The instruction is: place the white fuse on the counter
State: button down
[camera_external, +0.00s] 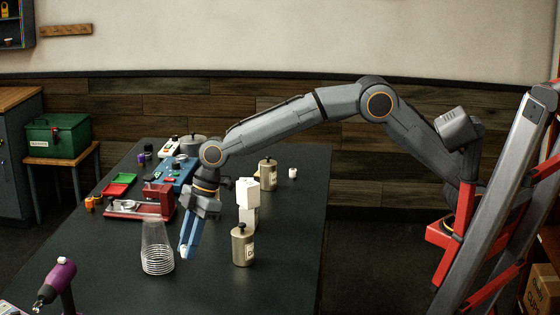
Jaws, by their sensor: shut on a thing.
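My gripper (187,250) points down over the front middle of the dark counter (285,260), its blue fingers close together. A small white piece, seemingly the white fuse (183,249), shows between the fingertips, and the gripper is shut on it. The fingers hide most of it. The fingertips are low, near the counter top; I cannot tell whether the fuse touches it.
A clear ribbed cone (157,255) stands just left of my gripper. To the right are stacked white blocks (248,202) and metal canisters (243,246). A red machine (150,203) and a blue board (174,172) lie behind. The counter's front right is clear.

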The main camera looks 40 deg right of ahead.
notch_tip(320, 180, down, 10)
jog(key=p, duration=0.2)
jog(key=shift+r+p, duration=0.2)
jog(key=shift+p, duration=0.2)
jog(key=shift+f, duration=0.15)
jog(key=c, duration=1.5)
grip_release()
jog(key=shift+d+r, duration=0.1)
jog(key=shift+r, duration=0.3)
jog(key=b+v, duration=0.3)
jog(key=v, duration=0.8)
jog(key=shift+d+r, duration=0.1)
jog(key=shift+r, duration=0.2)
